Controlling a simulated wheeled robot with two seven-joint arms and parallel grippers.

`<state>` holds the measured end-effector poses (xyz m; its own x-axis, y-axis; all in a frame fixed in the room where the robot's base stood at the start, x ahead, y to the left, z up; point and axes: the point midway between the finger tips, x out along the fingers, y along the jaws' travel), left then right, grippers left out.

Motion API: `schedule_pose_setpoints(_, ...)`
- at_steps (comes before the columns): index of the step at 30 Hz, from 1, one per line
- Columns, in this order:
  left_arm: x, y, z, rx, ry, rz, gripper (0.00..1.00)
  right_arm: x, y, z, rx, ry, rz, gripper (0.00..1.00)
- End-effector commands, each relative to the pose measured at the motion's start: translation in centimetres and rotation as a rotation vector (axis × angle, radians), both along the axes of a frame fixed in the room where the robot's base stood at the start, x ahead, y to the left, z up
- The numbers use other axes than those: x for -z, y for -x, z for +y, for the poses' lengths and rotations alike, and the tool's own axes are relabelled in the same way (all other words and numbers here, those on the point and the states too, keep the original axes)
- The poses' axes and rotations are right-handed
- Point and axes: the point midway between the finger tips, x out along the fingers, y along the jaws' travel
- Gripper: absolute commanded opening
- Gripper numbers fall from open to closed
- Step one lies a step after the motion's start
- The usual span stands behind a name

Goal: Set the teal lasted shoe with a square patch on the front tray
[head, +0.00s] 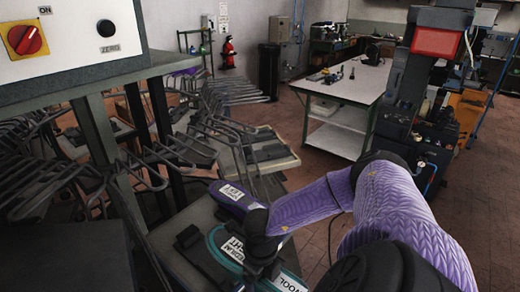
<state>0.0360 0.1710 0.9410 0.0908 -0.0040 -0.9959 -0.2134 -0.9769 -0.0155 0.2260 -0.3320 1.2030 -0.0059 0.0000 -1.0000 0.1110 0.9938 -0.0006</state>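A teal-edged item (213,240) lies at the bottom centre, on or just above a dark grey tray-like surface (178,262). White labels show on it, one reading RIGHT and one reading WOOL. I cannot make out a square patch. My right gripper (262,248), on the purple-sleeved arm from the right, is over this item. Its fingertips are hidden, so I cannot tell if it grips. My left gripper is not in view.
A purple item (228,198) with a white label lies just behind. Metal rack prongs (150,170) crowd the left, under a control box (65,45) with a red switch. A pale tray (278,158) stands behind. A workbench (350,85) and a machine (425,100) stand farther back.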

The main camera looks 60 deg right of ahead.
Motion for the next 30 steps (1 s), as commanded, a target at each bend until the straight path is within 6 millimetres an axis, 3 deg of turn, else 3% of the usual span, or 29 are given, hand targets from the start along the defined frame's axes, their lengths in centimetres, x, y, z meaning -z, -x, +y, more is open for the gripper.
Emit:
schedule_pose_setpoints(5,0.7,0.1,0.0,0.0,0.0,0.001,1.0,0.3,-1.1,-0.2,0.001,0.001,-0.004,0.0)
schedule_pose_setpoints(30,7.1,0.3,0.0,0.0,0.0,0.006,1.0,1.3,-10.8,-1.2,0.001,0.0,-0.005,0.0)
